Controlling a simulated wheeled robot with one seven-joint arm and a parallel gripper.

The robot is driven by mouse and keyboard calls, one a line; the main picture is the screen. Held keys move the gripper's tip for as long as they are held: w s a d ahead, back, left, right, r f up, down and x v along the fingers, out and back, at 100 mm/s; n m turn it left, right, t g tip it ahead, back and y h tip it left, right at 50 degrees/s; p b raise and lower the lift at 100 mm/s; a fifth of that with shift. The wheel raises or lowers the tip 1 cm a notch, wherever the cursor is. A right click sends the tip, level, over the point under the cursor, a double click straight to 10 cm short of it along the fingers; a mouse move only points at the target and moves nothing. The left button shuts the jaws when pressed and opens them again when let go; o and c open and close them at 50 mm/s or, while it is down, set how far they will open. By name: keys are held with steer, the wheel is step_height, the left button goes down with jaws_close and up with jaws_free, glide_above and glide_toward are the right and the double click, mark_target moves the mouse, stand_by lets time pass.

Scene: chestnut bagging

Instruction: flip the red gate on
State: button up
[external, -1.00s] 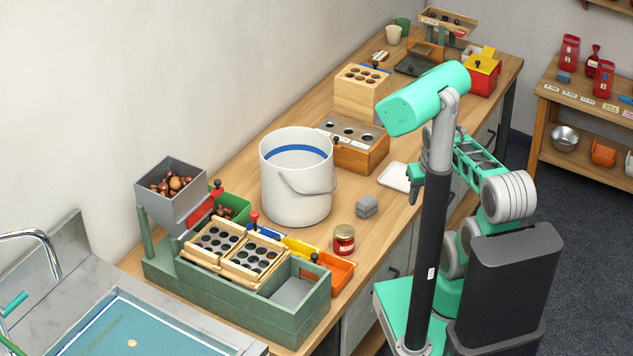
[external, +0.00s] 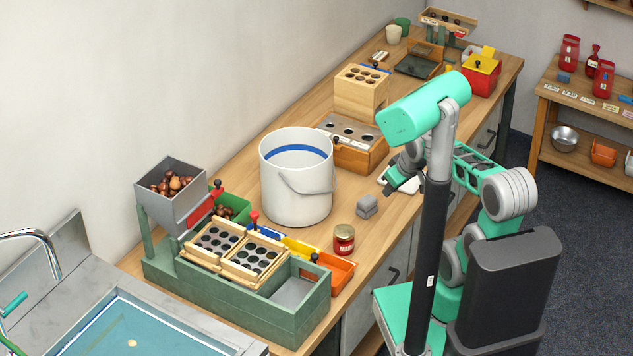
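A red gate (external: 201,212) sits as a sloping bar below the grey hopper (external: 188,203) at the left of the bench. A small red handle with a dark knob (external: 216,189) stands beside the hopper's right side. The hopper holds several brown chestnuts (external: 172,185). My gripper (external: 388,188) is over the bench's front side, right of the grey block, far from the gate and apart from it. It is small and dark here, and I cannot tell whether its fingers are open or shut. I see nothing clearly held in it.
A green sorting station (external: 235,296) with two wooden hole trays stands below the hopper. A white dish is partly hidden behind my gripper.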

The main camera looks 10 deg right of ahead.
mark_target(204, 204)
steer(key=w+a+n+t+y+b, duration=0.1)
steer(key=a+n, duration=0.2)
steer(key=a, duration=0.2)
steer(key=w+a+f+n+y+b, duration=0.1)
steer(key=w+a+n+y, duration=0.1)
steer(key=a, duration=0.3)
steer(key=w+a+f+n+t+y+b, duration=0.1)
steer(key=w+a+n, duration=0.1)
steer(key=a+n, duration=0.2)
steer(key=shift+a+t+b, duration=0.3)
steer(key=shift+a+b, duration=0.1)
jaws_close()
steer(key=s+a+r+n+y+b, duration=0.2)
steer(key=a+n+y, duration=0.2)
steer(key=a, duration=0.6)
steer(key=s+a+r+n+y+b, duration=0.2)
steer(key=a+n+y, duration=0.3)
steer(key=a+n, duration=0.3)
steer(key=s+a+r, duration=0.1)
steer(key=a, duration=0.2)
steer(key=shift+s+a+n+t+b, duration=0.15)
steer(key=shift+s+n+t+b, duration=0.15)
steer(key=shift+n+t+b, duration=0.1)
